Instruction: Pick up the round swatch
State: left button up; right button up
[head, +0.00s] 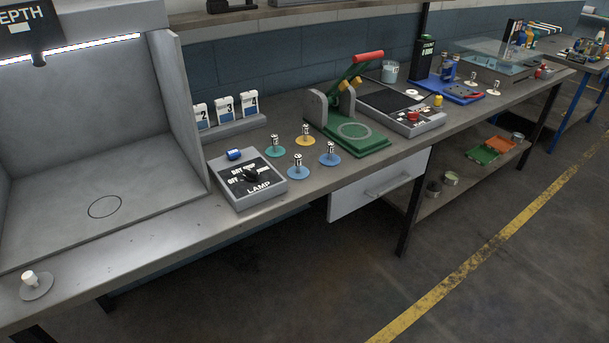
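Several small round discs with upright labelled knobs stand on the bench in the head view: a teal one (270,152), a yellow one (312,140), a front blue one (298,174) and a right blue one (330,160). A grey disc with a white knob (36,288) sits apart at the bench's near left. I cannot tell which of these is the round swatch. A green press (370,145) with a red handle shows a circle outline on its base. Neither of my grippers is in view.
A grey light booth (90,170) with a circle marked on its floor fills the left. A lamp switch box (248,185) stands between it and the discs. Numbered cards 2, 3 and 4 (224,108) stand behind.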

aim_at(298, 173)
jog(key=i+l+u, duration=0.2)
jog(key=i+l, duration=0.2)
jog(key=l, duration=0.25)
jog(key=i+l+u, duration=0.1)
jog(key=l, duration=0.25)
jog(key=i+l+u, duration=0.1)
jog(key=i+l, duration=0.15)
jog(key=i+l+u, duration=0.1)
jog(key=l, duration=0.4)
jog(key=i, duration=0.1)
